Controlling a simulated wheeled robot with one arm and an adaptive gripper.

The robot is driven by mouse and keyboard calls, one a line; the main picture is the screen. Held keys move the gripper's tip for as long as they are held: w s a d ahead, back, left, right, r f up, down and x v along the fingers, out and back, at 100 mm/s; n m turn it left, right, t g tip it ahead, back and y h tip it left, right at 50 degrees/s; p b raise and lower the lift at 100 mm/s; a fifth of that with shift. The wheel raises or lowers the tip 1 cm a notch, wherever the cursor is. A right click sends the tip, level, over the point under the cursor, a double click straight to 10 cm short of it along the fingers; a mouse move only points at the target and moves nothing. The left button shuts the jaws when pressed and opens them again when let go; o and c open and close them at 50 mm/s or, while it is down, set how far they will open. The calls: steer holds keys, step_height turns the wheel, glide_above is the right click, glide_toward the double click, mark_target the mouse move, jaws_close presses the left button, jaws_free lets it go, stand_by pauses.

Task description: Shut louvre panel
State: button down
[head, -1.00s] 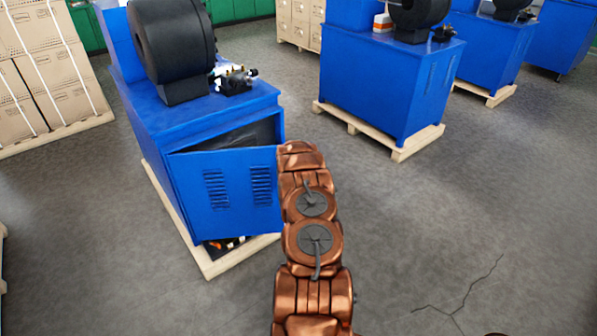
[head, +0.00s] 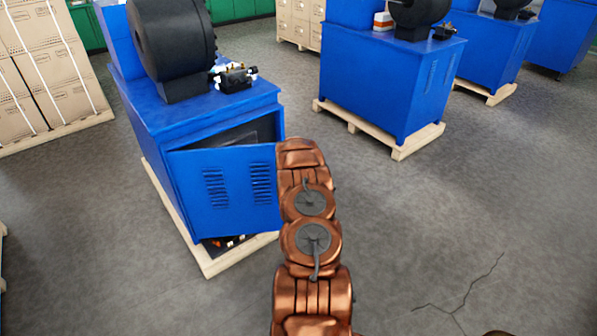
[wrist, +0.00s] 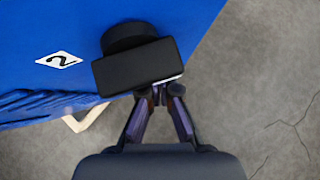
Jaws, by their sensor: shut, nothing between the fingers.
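The louvre panel (head: 213,193) is the blue front door of the nearest blue cabinet (head: 150,128) in the head view. It has two sets of slots and stands ajar, with a dark gap along its top. My copper arm crosses in front of its right edge and hides my gripper there. In the wrist view my gripper (wrist: 160,94) is shut and empty, its fingertips beside a black block (wrist: 138,68) over a blue surface (wrist: 60,25) marked 2. Whether the fingers touch the block or the blue surface I cannot tell.
The cabinet stands on a wooden pallet (head: 215,266), with a black machine (head: 172,45) on top. A second blue cabinet (head: 375,90) stands to the right on its own pallet. Boxes (head: 45,70) are stacked at left. The grey floor at right is clear apart from a crack.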

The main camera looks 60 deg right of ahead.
steer(key=shift+s+a+r+b, duration=3.5)
steer(key=shift+a+b, duration=0.5)
steer(key=shift+b, duration=1.9)
steer(key=w+a+f+m+t+y+b, duration=0.1)
steer(key=w+a+f+m+t+b, duration=0.15)
steer(key=f+b, duration=0.4)
steer(key=w+a+f+m+t+y+b, duration=0.1)
steer(key=a+f+m+t+b, duration=0.35)
steer(key=b, duration=0.25)
steer(key=s+d+r+m+t+h+b, duration=0.1)
steer(key=s+d+r+m+h+b, duration=0.1)
steer(key=s+d+m+h+b, duration=0.55)
steer(key=w+a+b+x, duration=0.1)
steer(key=b+x, duration=0.4)
steer(key=x, duration=0.8)
steer(key=shift+w+a, duration=0.2)
steer(key=shift+w, duration=0.35)
